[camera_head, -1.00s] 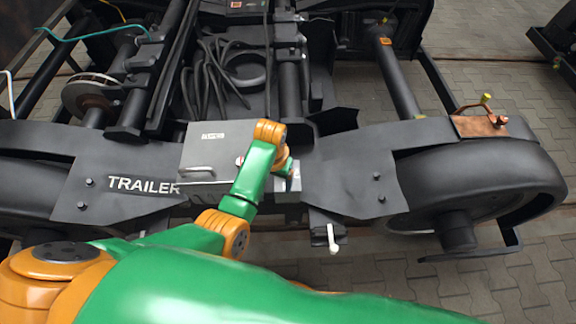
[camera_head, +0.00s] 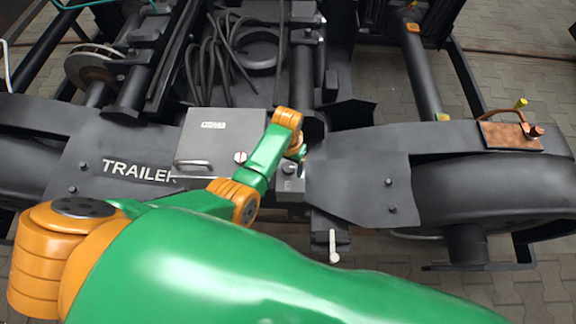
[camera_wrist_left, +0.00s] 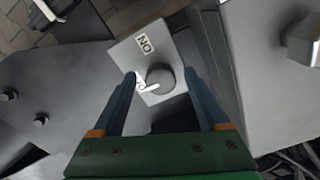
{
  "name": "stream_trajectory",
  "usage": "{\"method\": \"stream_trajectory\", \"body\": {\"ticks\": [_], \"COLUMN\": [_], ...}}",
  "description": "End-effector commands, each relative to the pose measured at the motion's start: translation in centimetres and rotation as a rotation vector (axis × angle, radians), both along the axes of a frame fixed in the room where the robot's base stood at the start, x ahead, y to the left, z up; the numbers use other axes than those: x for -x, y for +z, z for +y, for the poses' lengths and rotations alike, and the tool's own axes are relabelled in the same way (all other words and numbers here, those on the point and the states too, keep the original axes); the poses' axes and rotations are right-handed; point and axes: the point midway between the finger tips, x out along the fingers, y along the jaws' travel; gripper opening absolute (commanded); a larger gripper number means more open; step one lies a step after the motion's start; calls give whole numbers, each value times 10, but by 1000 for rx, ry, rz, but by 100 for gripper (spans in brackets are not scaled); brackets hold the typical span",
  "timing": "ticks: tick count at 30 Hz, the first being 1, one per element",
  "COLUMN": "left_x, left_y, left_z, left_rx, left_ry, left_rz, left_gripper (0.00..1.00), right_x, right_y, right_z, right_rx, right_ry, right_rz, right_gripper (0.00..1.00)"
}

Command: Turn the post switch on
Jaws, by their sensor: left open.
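The post switch is a round grey knob with a white pointer on a small grey box (camera_head: 289,188), just right of the lidded grey box. In the left wrist view the knob (camera_wrist_left: 163,74) shows closely, its pointer toward picture left. An ON label (camera_wrist_left: 145,44), upside down there, sits above the knob; any marking by the pointer's end is unclear. My left gripper (camera_wrist_left: 161,70) is open, with one finger on each side of the knob; contact cannot be told. In the head view my left gripper (camera_head: 300,156) is small and partly hidden above the switch box. My right gripper is not in view.
A grey box with a handle (camera_head: 221,140) stands left of the switch. A white-ended lever (camera_head: 334,246) hangs below right. The TRAILER frame (camera_head: 120,155), a wheel (camera_head: 490,185) and a copper plate (camera_head: 510,135) flank it. Cables (camera_head: 215,60) lie behind.

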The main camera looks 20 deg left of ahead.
Motion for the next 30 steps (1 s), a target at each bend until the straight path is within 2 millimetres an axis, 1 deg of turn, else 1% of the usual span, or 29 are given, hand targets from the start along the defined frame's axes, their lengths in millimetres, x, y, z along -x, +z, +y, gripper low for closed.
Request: {"method": "stream_trajectory", "body": {"ticks": [6,8,9,11,12,14,15,23,30], "left_x": [0,0,0,0,0,0,0,0,-1], "left_y": [0,0,0,0,0,0,0,1,3], "left_z": [0,0,0,0,0,0,0,1,1], "left_rx": [0,0,0,0,0,0,0,-1,-2], "left_ry": [0,0,0,0,0,0,0,-25,-154], "left_rz": [-1,-1,-1,-1,-1,-1,-1,-1,-1], "left_gripper": [76,60,49,33,22,6,0,0,0], "right_x": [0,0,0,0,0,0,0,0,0], "right_y": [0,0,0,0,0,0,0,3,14], "right_z": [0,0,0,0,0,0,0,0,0], "right_rx": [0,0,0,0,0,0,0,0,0], "right_ry": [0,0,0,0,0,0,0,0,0], "right_rz": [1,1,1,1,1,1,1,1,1], "right_gripper": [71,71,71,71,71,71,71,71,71]}}
